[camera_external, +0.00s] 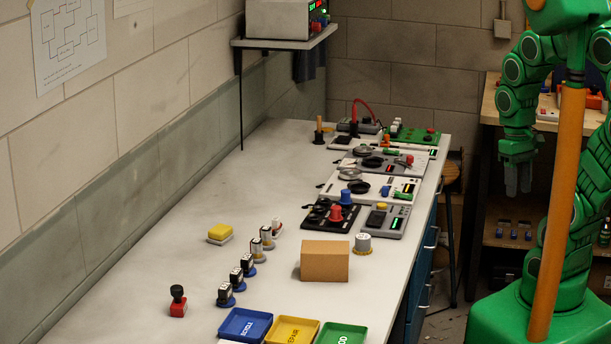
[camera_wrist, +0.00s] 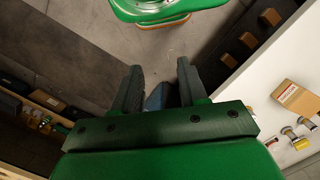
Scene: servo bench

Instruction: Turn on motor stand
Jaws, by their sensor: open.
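My gripper (camera_external: 518,186) hangs fingers down in the air beside the bench, to the right of its right edge and apart from everything on it. In the wrist view my gripper (camera_wrist: 159,72) is open, with nothing between its fingers. Several flat device stands sit toward the far end of the bench, including a grey stand with a green display and yellow knob (camera_external: 386,218), a black stand with red and blue knobs (camera_external: 331,215), a white stand (camera_external: 368,186) and a grey stand with a red display (camera_external: 391,164). I cannot tell which is the motor stand.
A cardboard box (camera_external: 325,262) stands on the white bench (camera_external: 185,235), near a grey cylinder (camera_external: 363,244). Blue (camera_external: 245,325), yellow (camera_external: 292,331) and green (camera_external: 341,336) trays lie at the near end. A power supply (camera_external: 280,18) sits on a wall shelf. The bench's left part is mostly clear.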

